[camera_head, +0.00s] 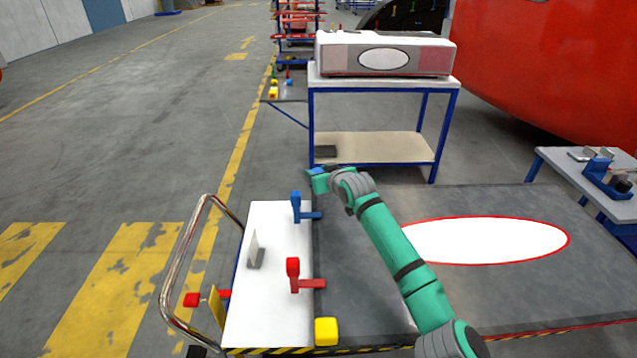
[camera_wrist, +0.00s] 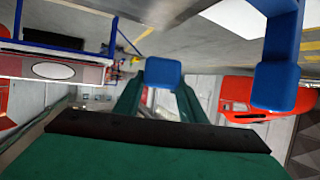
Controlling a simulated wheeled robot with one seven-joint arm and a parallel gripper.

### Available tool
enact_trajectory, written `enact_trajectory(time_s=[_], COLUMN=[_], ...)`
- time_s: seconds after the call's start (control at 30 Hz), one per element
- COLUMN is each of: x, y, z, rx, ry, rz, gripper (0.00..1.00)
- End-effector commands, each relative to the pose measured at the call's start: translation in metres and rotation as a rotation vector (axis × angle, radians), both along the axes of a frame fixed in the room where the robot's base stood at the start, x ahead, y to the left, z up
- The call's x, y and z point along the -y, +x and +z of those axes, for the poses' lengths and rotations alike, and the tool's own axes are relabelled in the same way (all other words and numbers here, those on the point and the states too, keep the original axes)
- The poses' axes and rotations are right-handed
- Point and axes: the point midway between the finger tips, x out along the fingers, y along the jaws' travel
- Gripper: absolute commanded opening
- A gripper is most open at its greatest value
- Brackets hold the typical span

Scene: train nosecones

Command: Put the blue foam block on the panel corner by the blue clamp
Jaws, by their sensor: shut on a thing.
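The white panel (camera_head: 275,235) lies flat on the cart at lower centre in the head view. The blue clamp (camera_head: 297,208) stands at its far right edge; it also shows large and close at the right of the wrist view (camera_wrist: 274,85). My gripper (camera_head: 318,179) is just beyond that far right corner, apart from the clamp in the picture. It is shut on the blue foam block (camera_wrist: 162,73), held between the green fingertips. In the head view only a small part of the block (camera_head: 316,170) shows. The panel corner by the blue clamp looks bare.
A red clamp (camera_head: 293,272) stands on the panel's right edge. A yellow block (camera_head: 326,331) sits at the near right corner. A grey bracket (camera_head: 255,253) stands on the panel. A blue-legged table (camera_head: 445,83) with a white and red nosecone model (camera_head: 432,57) is beyond.

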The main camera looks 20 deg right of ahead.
Motion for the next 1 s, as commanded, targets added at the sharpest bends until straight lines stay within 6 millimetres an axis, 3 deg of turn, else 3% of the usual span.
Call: enact_trajectory(time_s=[0.3,0.5,0.97,1.0], x=[0.009,0.01,0.009,0.009], y=[0.017,0.017,0.017,0.017], z=[-0.023,-0.048,-0.056,-0.056], rx=[-0.001,-0.001,0.001,0.001], ry=[0.0,-0.002,0.001,0.0], rz=[-0.003,-0.002,-0.003,-0.002], gripper=[0.16,0.16,0.16,0.44])
